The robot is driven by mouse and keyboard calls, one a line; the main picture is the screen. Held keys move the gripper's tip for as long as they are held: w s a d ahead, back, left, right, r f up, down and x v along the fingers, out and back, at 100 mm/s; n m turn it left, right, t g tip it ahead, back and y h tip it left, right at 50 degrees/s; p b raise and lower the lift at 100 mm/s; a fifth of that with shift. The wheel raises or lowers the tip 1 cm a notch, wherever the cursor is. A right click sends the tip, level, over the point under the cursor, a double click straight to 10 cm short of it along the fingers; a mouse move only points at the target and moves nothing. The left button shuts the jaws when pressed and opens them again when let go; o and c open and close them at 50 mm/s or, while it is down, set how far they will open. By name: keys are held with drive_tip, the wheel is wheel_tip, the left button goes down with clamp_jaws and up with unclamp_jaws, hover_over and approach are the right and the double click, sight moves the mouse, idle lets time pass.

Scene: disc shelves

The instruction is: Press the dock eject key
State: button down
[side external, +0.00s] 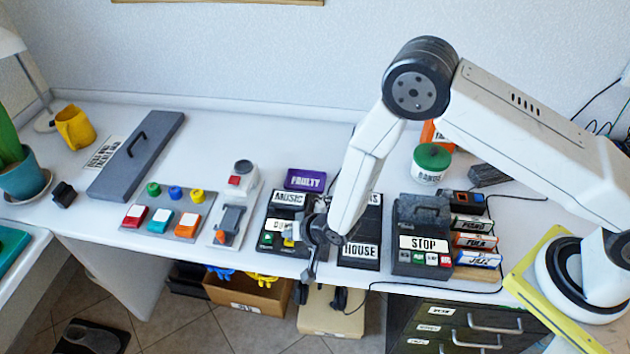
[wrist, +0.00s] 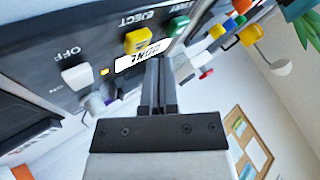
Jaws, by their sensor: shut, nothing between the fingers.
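The dock (side external: 272,226) is a dark unit at the front of the desk, partly hidden by my arm in the side view. Its front panel (wrist: 50,45) fills the upper left of the wrist view. The yellow eject key (wrist: 138,40) sits beside the printed word EJECT, with a white label just below it. My gripper (wrist: 160,64) is shut and empty. Its fingertips appear just below and right of the yellow key, over the label's edge; I cannot tell whether they touch the panel. In the side view the gripper is largely hidden at the dock's front right.
A green key (wrist: 177,26) is right of the yellow one. A white OFF/ON switch (wrist: 76,77) and a small orange light (wrist: 104,72) are on the left. A STOP-labelled unit (side external: 422,244) and a coloured button panel (side external: 163,213) flank the dock area.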

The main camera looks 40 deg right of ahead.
sight(292, 243)
drive_tip(key=shift+f, duration=0.9)
idle(1.3)
drive_tip(key=shift+r, duration=0.9)
idle(0.3)
drive_tip(key=shift+r, duration=2.45)
